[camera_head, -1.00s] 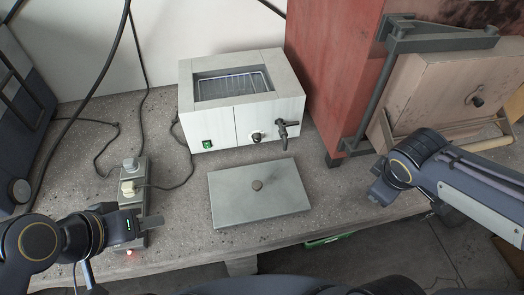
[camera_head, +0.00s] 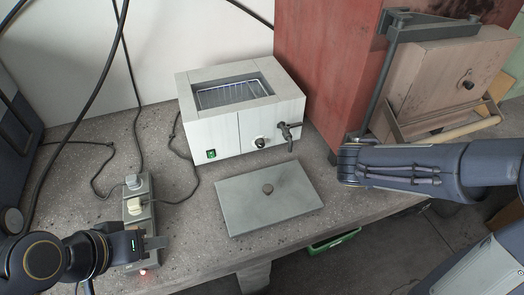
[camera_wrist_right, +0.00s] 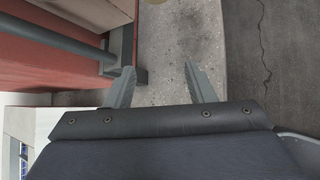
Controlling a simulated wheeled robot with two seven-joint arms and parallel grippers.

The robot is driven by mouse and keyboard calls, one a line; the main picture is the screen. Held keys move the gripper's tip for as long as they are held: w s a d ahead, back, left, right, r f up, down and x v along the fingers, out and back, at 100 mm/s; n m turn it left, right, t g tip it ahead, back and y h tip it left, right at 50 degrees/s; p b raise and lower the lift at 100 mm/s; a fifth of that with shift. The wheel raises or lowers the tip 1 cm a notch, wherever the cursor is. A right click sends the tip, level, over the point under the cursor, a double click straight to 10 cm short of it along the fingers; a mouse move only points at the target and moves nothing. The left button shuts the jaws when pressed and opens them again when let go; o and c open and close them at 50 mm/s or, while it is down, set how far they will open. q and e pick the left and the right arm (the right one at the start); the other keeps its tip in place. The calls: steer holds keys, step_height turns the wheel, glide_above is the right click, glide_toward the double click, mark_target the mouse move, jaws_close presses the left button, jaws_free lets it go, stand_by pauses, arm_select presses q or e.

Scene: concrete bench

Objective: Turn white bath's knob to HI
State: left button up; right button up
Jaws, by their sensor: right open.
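The white bath (camera_head: 218,132) stands at the back of the bench, its open top showing a wire rack. Its front has a green lit switch (camera_head: 211,153), a small round knob (camera_head: 259,142) and a dark tap (camera_head: 288,134) to the right of the knob. The knob's markings are too small to read. My right gripper's fingers (camera_wrist_right: 160,82) are apart and empty in the right wrist view, above the bench; in the head view its arm ends right of the bath, clear of the knob. My left gripper (camera_head: 155,244) is by the power strip; its finger gap is unclear.
A flat grey lid (camera_head: 270,207) with a small knob lies in front of the bath. A power strip (camera_head: 138,210) with plugs lies left. A red cabinet (camera_head: 325,70) with a metal bracket stands right of the bath. Cables run along the left.

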steer(key=w+a+f+n+t+b, duration=0.1)
steer(key=w+a+f+n+t, duration=0.1)
steer(key=w+a+n, duration=0.15)
steer(key=n+t+y+b, duration=0.45)
steer(key=n+y, duration=0.45)
steer(key=n, duration=1.3)
glide_toward(261, 146)
steer(key=shift+w+a+f+m+t, duration=0.15)
steer(key=shift+f+m+t, duration=0.1)
steer(key=shift+t, duration=0.2)
steer(key=x, duration=0.7)
steer(key=shift+w+f, duration=0.2)
steer(key=shift+w, duration=0.05)
steer(key=shift+c, duration=0.2)
